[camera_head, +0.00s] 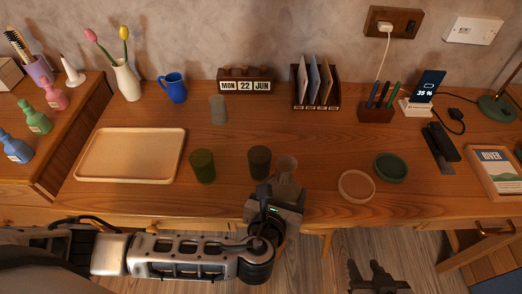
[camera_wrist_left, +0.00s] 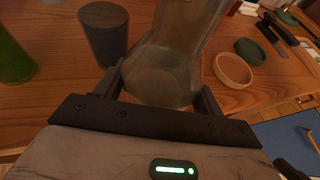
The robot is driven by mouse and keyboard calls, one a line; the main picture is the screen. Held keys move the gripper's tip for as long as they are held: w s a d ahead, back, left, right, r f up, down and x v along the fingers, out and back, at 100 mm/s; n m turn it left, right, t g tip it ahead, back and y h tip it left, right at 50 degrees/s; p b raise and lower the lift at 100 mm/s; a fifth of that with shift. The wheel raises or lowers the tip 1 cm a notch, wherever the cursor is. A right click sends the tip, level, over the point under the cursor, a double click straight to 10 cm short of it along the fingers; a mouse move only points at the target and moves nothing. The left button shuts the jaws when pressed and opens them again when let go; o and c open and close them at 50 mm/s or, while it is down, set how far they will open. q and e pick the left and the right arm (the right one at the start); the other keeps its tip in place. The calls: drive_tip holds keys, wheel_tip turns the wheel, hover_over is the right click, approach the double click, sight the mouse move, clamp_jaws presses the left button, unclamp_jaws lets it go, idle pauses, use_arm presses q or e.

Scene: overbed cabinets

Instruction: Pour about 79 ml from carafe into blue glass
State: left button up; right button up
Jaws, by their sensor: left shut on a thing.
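The clear carafe (camera_head: 286,166) is held by my left gripper (camera_head: 283,186) at the front edge of the desk. In the left wrist view the carafe (camera_wrist_left: 165,75) sits between the two fingers of my left gripper (camera_wrist_left: 162,95), which are shut on it; its top is cut off. A dark grey glass (camera_head: 259,161) stands just left of the carafe, and also shows in the left wrist view (camera_wrist_left: 104,32). A green glass (camera_head: 202,165) and a pale grey-green glass (camera_head: 218,109) stand further left. No glass looks clearly blue. My right gripper (camera_head: 376,268) is open and empty, below the desk's front edge.
A tan tray (camera_head: 181,155) lies at left. A pink-tan dish (camera_head: 341,187) and a green bowl (camera_head: 390,157) are right of the carafe. A blue mug (camera_head: 173,88), calendar (camera_head: 246,87) and letter rack (camera_head: 298,105) stand at the back.

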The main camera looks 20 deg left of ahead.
use_arm(q)
drive_tip(key=shift+r, duration=0.15)
drive_tip(key=shift+r, duration=0.2)
